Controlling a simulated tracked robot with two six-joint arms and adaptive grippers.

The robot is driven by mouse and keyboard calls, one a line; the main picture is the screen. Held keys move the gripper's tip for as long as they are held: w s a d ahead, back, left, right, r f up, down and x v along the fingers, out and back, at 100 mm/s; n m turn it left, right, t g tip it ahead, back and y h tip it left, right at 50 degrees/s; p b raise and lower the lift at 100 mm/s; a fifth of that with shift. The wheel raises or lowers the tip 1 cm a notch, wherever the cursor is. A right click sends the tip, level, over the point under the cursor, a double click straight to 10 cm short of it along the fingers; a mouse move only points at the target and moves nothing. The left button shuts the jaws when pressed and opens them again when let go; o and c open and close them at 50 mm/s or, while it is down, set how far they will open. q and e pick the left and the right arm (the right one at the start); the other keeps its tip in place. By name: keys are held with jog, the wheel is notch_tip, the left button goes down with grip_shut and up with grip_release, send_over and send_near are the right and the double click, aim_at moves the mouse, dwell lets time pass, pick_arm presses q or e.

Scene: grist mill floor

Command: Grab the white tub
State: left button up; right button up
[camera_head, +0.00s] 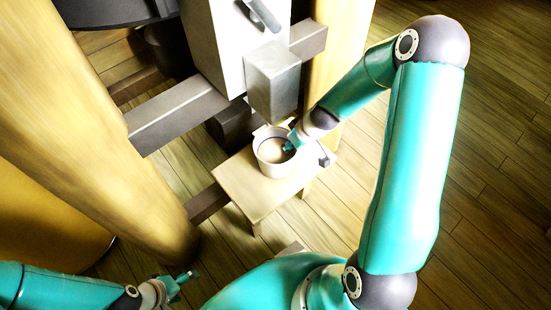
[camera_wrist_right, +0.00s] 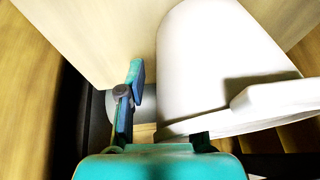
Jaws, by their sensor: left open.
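The white tub (camera_head: 272,151) stands upright on a small pale wooden stand (camera_head: 245,190) below a grey spout, with something beige inside. My right gripper (camera_head: 289,145) is at the tub's right rim, and one teal finger shows over its mouth. In the right wrist view the tub (camera_wrist_right: 205,70) fills the right side, with a lug at its rim. One finger of the right gripper (camera_wrist_right: 165,85) is outside the wall with a small gap; the other is hidden by the tub. My left gripper (camera_head: 188,277) is open and empty at lower left, away from the tub.
A grey spout block (camera_head: 272,80) hangs from a white housing (camera_head: 235,40) just above the tub. Grey beams (camera_head: 175,115) and a thick wooden post (camera_head: 80,110) stand to the left. Plank floor (camera_head: 485,170) is clear on the right.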

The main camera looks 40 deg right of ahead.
grip_shut()
jog(key=shift+r, duration=0.1)
dwell(0.6)
